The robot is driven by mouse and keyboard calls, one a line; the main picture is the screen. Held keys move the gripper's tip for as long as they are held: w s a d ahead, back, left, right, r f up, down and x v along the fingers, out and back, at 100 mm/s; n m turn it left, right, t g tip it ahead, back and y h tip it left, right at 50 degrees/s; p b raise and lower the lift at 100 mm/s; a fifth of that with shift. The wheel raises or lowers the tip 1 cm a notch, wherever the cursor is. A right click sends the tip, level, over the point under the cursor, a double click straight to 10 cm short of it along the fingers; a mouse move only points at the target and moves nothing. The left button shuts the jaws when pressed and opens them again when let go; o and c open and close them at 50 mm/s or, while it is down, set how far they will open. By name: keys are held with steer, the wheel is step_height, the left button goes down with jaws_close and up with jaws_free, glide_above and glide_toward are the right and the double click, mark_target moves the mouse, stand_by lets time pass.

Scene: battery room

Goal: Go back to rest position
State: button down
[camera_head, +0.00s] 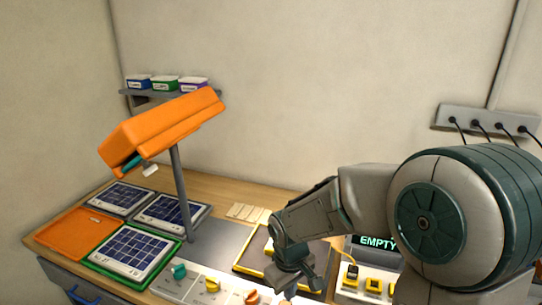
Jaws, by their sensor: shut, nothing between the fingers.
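My gripper (301,288) hangs at the end of my arm, low in the middle of the picture. It points down over the workbench, near the dark yellow-edged mat (246,262). It is shut and I see nothing held in it. My arm reaches in from the right and covers part of the bench behind it. Whether the fingertips touch anything below cannot be told from this view.
An orange lamp (165,128) on a post stands over the left bench. Solar panels (130,250) and an orange tray (75,234) lie there. A knob panel (205,290) sits in front. An "EMPTY" display (378,242) stands right. A wall shelf (128,93) holds small boxes.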

steer(key=s+d+r+m+t, duration=0.3)
steer(key=s+d+r+m, duration=0.4)
steer(key=s+d+r, duration=0.3)
step_height(320, 180, up, 3)
steer(key=shift+s+d+f, duration=0.15)
steer(key=shift+s+f, duration=0.05)
steer(key=shift+s, duration=0.9)
